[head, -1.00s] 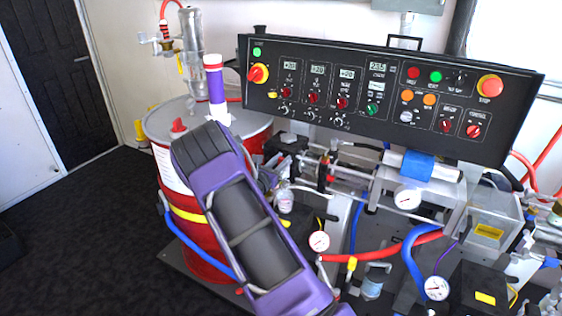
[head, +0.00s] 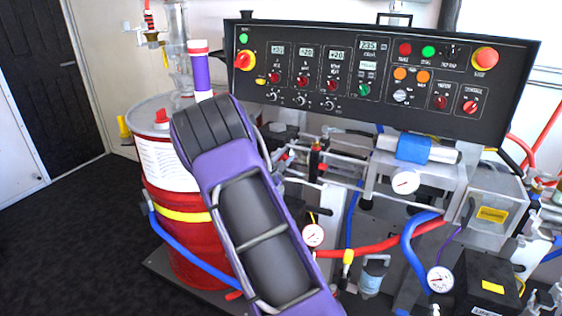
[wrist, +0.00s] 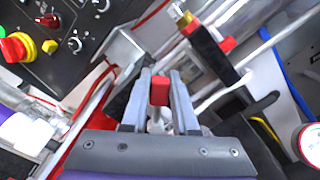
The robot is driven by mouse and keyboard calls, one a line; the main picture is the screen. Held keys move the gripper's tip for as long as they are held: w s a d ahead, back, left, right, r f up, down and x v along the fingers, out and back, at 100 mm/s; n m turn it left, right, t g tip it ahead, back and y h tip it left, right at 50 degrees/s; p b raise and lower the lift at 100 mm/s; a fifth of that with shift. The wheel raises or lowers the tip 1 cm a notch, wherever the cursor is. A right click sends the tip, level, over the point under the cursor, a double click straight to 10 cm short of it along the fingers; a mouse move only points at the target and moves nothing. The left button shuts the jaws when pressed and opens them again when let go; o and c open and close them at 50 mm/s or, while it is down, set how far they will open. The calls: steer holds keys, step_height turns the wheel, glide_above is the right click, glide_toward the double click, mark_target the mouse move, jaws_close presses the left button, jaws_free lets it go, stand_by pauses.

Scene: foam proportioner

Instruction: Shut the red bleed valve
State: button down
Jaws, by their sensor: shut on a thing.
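The red bleed valve's handle (wrist: 160,92) is a small red block in the middle of the wrist view, with a pale metal part just below it. My gripper (wrist: 161,78) has its two grey fingers on either side of this handle and is shut on it. The handle looks roughly in line with the fingers. In the head view my purple arm covers the lower middle, and the fingers and the valve handle cannot be made out there.
The black control panel (head: 386,106) stands above and behind the work area. A red drum (head: 190,232) is to the left of my arm. A black fitting with red parts (wrist: 212,45) and metal pipes lie close to my fingers. A gauge (head: 313,235) sits right of my arm.

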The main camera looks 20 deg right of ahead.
steer(key=shift+s+d+f+m, duration=0.2)
steer(key=shift+f+m, duration=0.55)
steer(key=shift+m, duration=0.6)
steer(key=shift+s+d+f+m, duration=0.1)
steer(key=shift+s+f+m, duration=0.1)
steer(key=shift+f+m, duration=0.8)
steer(key=shift+s+d+f+m, duration=0.2)
steer(key=shift+f+m, duration=0.25)
steer(key=shift+m, duration=1.2)
steer(key=c, duration=0.7)
jaws_free()
steer(key=shift+a, duration=0.1)
steer(key=v, duration=1.7)
steer(key=shift+s+a, duration=0.15)
steer(key=shift+s, duration=0.05)
